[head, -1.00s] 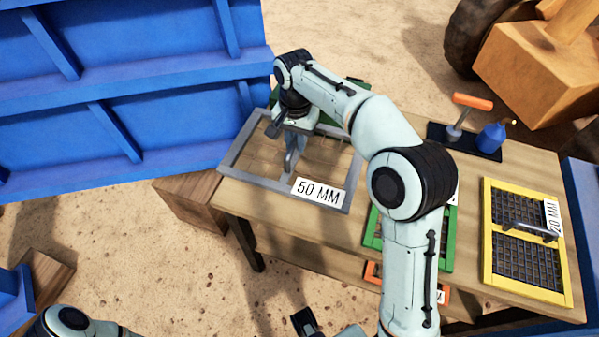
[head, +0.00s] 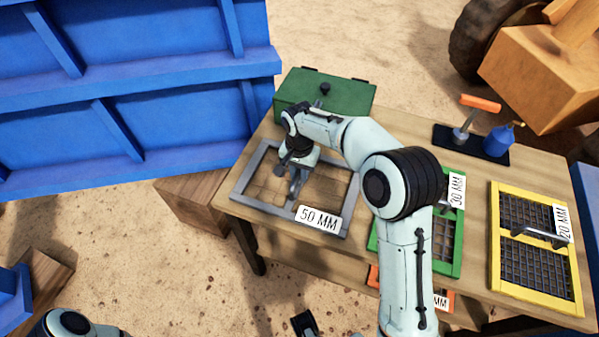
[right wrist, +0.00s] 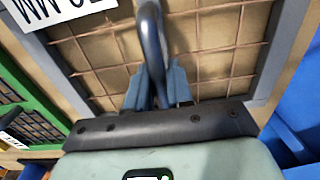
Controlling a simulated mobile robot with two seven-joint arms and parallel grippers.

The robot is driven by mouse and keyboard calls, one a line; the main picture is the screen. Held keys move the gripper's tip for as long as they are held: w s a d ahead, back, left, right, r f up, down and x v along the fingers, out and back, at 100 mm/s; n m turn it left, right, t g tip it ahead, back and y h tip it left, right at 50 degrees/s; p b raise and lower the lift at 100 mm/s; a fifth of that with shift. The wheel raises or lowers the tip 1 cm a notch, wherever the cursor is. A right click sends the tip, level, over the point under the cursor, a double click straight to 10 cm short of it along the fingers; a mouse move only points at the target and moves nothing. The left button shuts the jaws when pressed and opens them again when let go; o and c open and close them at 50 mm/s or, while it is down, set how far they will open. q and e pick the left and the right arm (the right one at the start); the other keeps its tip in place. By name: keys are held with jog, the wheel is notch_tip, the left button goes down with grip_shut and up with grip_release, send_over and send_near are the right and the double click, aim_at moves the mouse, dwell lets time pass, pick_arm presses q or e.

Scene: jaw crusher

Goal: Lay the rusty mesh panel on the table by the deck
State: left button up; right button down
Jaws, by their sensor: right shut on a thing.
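The rusty mesh panel (head: 350,205) has a grey frame, thin brown mesh and a white "50 MM" label. It lies level at the left end of the wooden table (head: 395,130), on the top or just above it; I cannot tell which. My right gripper (head: 293,190) is shut on its grey bar handle. In the right wrist view, the fingers (right wrist: 157,88) straddle the handle (right wrist: 150,40) over the mesh (right wrist: 215,45). A dark piece at the bottom edge of the head view may be my left gripper (head: 305,322); its jaws are unclear.
A green lidded box (head: 325,95) stands just behind the panel. A green-framed 30 MM panel (head: 455,235) and a yellow-framed 20 MM panel (head: 497,250) are to the right. A dark tray (head: 480,147) holds a blue can (head: 497,140). A blue ribbed wall (head: 130,90) rises at left.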

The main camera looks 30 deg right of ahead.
dwell(0.3)
jog(key=c, duration=1.4)
grip_release()
jog(key=shift+f, duration=0.15)
jog(key=o, duration=0.4)
notch_tip(320, 180, up, 12)
jog(key=p, duration=0.2)
